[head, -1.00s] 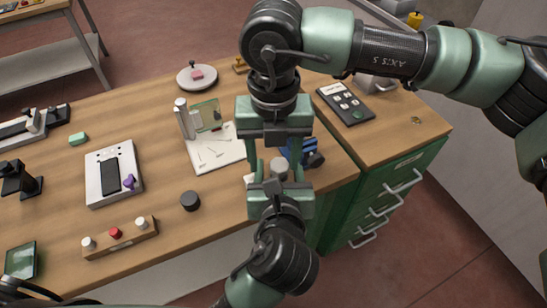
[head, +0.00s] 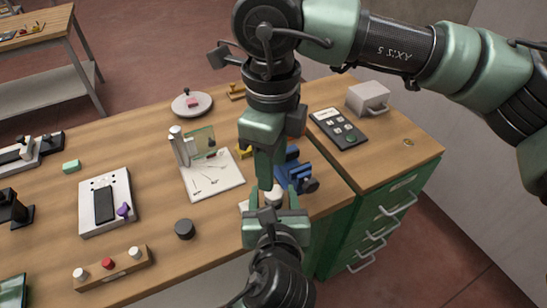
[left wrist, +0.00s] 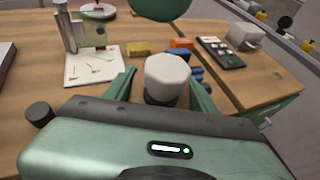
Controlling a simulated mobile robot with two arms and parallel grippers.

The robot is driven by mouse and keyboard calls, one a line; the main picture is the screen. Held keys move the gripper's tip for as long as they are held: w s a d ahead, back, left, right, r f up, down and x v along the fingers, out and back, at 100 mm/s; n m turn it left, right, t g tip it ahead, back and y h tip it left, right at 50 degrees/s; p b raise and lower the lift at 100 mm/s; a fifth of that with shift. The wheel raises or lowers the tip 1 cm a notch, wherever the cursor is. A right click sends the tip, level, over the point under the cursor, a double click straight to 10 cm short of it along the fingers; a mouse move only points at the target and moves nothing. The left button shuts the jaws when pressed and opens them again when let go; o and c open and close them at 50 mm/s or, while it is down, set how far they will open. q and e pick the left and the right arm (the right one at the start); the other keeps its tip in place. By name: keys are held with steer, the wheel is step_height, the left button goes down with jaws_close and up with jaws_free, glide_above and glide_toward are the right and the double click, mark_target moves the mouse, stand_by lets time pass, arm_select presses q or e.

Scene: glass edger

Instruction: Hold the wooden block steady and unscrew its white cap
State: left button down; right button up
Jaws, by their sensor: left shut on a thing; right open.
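A white faceted cap (left wrist: 167,72) stands between my left fingers in the left wrist view, with a dark part just under it. It also shows small in the head view (head: 272,194). The body below the cap is mostly hidden by my left gripper, so I cannot tell that it is wood. My left gripper (head: 273,203) is shut on this capped piece, at the table's front edge. My right gripper (head: 268,180) points down over the cap, open, seen nearly edge-on. I cannot tell whether its fingers touch the cap.
A blue tool (head: 296,172) lies close at the right. A white sheet (head: 222,185) and a black round knob (head: 184,229) are to the left. A wooden rail (head: 120,273) carries white and red knobs. A dark keypad (head: 338,128) and grey box (head: 368,97) stand behind.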

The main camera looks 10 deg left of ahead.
mark_target(274, 191)
steer(key=n, duration=0.4)
steer(key=shift+d+r, duration=0.1)
steer(key=shift+r, duration=0.25)
steer(key=shift+f+n, duration=0.15)
steer(key=shift+n, duration=0.35)
step_height(274, 191, down, 8)
steer(key=shift+r, duration=0.15)
jaws_close()
steer(key=n, duration=0.6)
steer(key=shift+n, duration=0.4)
